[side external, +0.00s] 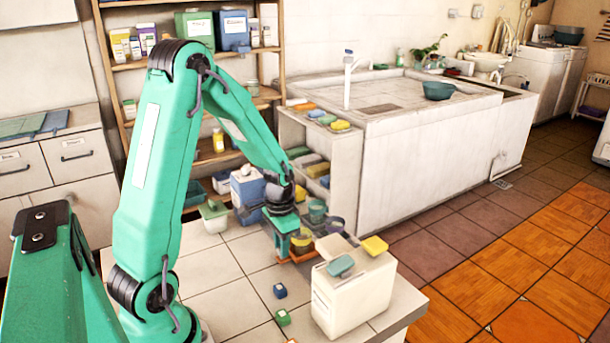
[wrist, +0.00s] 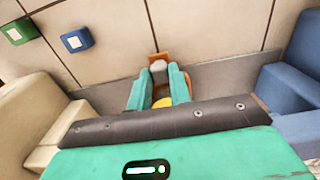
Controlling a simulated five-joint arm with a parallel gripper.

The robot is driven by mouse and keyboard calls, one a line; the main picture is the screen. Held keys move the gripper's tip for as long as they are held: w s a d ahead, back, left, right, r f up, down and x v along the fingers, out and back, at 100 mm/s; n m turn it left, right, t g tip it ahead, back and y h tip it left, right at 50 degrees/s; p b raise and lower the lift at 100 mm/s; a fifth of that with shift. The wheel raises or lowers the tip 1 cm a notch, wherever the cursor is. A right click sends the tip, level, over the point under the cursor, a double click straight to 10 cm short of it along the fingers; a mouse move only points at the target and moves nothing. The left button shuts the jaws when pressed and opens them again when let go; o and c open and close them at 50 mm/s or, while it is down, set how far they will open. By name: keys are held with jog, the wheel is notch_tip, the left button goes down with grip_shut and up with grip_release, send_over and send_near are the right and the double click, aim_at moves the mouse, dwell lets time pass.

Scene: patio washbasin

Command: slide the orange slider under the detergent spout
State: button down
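The orange slider (side external: 283,254) lies low on the tiled counter, between the white jug and the blue-and-white container. In the wrist view part of it (wrist: 158,56) shows beyond my fingertips, with a small grey piece (wrist: 158,66) on it. My gripper (side external: 290,240) points down over the slider. In the wrist view its two teal fingers (wrist: 159,80) stand on either side of a gap, with something yellow (wrist: 162,102) between them. Whether they touch or grip the slider I cannot tell. The detergent spout I cannot make out clearly; my gripper hides part of that area.
A white jug (side external: 345,295) with a teal cap stands close on the right. A blue-and-white container (side external: 248,190) stands behind left. Small cups (side external: 317,211) are just behind the gripper. A blue cube (side external: 280,291) and green cube (side external: 283,317) lie in front. The left counter is mostly clear.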

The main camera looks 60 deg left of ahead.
jog(key=shift+a, duration=0.1)
jog(key=shift+a, duration=1.85)
jog(key=c, duration=1.3)
grip_release()
jog(key=shift+r, duration=3.95)
